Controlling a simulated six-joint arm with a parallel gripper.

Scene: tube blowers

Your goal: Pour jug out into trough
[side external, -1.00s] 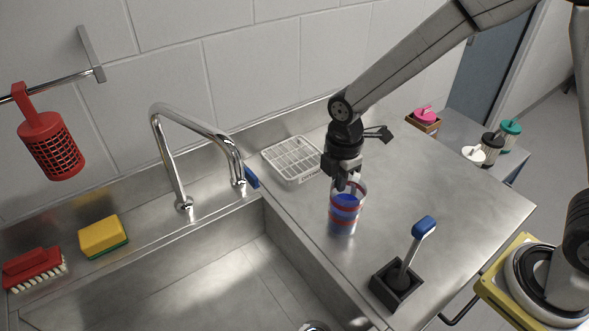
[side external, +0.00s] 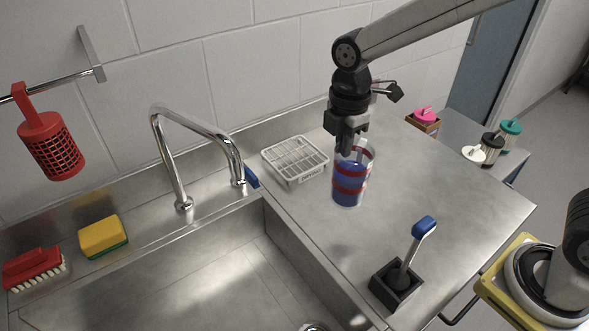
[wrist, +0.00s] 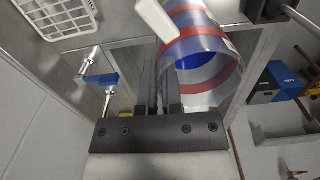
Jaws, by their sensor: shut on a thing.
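The jug (side external: 349,184) is a clear cup-shaped vessel with red bands and blue inside. It hangs nearly upright over the steel counter, right of the sink. My gripper (side external: 346,148) is shut on the jug near its rim, on the left side as seen from the side. In the wrist view the jug (wrist: 222,88) is beside the gripper fingers (wrist: 162,75), with a white part at its rim; the exact grip contact is hard to see. The steel sink basin (side external: 215,272), the only trough-like thing in view, lies left of the jug.
A chrome tap (side external: 175,155) arches over the sink's back edge. A white wire-topped tray (side external: 296,160) stands behind the jug. A yellow sponge (side external: 103,236) and red brush (side external: 33,268) lie at the left.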

